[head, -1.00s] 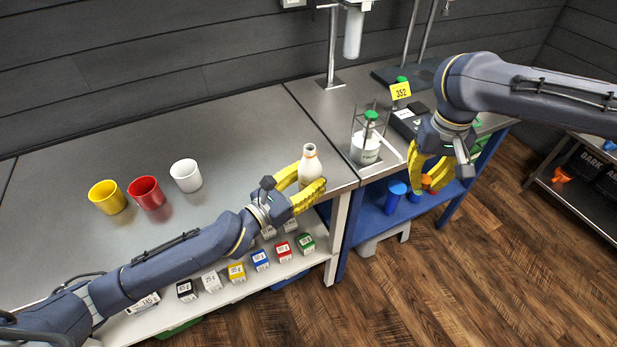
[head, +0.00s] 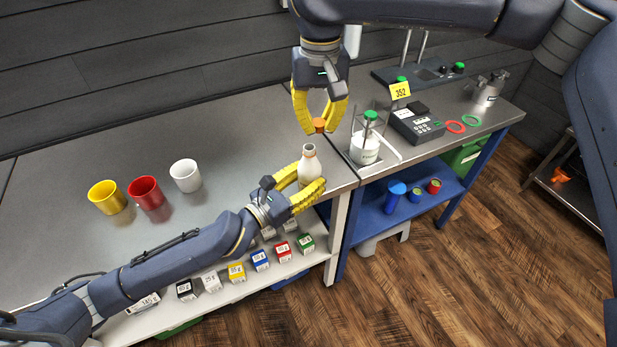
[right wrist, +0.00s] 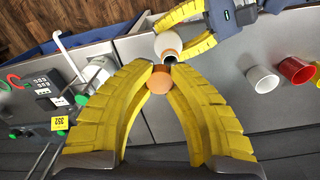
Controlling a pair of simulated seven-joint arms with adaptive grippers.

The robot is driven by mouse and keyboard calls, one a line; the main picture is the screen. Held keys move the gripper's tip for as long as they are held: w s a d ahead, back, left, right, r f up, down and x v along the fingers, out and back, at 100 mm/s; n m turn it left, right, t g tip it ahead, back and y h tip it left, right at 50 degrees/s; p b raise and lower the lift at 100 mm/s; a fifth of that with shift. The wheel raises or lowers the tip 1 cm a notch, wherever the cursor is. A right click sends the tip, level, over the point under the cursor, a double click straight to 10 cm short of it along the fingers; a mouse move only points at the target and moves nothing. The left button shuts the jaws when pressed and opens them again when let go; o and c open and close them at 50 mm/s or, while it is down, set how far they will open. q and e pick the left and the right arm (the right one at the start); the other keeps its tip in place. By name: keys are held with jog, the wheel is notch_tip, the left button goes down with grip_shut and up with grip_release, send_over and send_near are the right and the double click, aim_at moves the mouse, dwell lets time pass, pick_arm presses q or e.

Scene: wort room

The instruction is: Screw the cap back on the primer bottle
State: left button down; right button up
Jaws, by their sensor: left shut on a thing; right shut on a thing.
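The primer bottle (head: 310,168) is white with an open neck and stands upright at the front right of the grey table. My left gripper (head: 307,187) is shut around its body. The orange cap (head: 319,124) is between the fingertips of my right gripper (head: 320,126), which is shut on it. The cap is apart from the bottle, above and slightly right of its mouth in the head view. In the right wrist view the cap (right wrist: 160,80) is at the fingertips, and the bottle (right wrist: 168,46) with its dark open mouth is just beyond it.
White (head: 186,175), red (head: 146,192) and yellow (head: 107,197) cups stand on the table to the left. A green-topped bottle (head: 366,147) in a stand is close on the right, beside a keypad device (head: 418,125). Small labelled boxes line the shelf below.

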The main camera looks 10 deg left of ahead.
aim_at(309, 172)
jog(key=shift+w+a+r, duration=0.1)
jog(key=shift+a+r, duration=0.05)
jog(key=shift+a, duration=0.35)
jog(key=shift+w+a+r, duration=0.1)
jog(key=shift+a, duration=0.35)
jog(key=shift+f, duration=2)
jog(key=shift+f, duration=0.1)
jog(key=shift+f, duration=0.85)
jog(key=shift+f, duration=0.55)
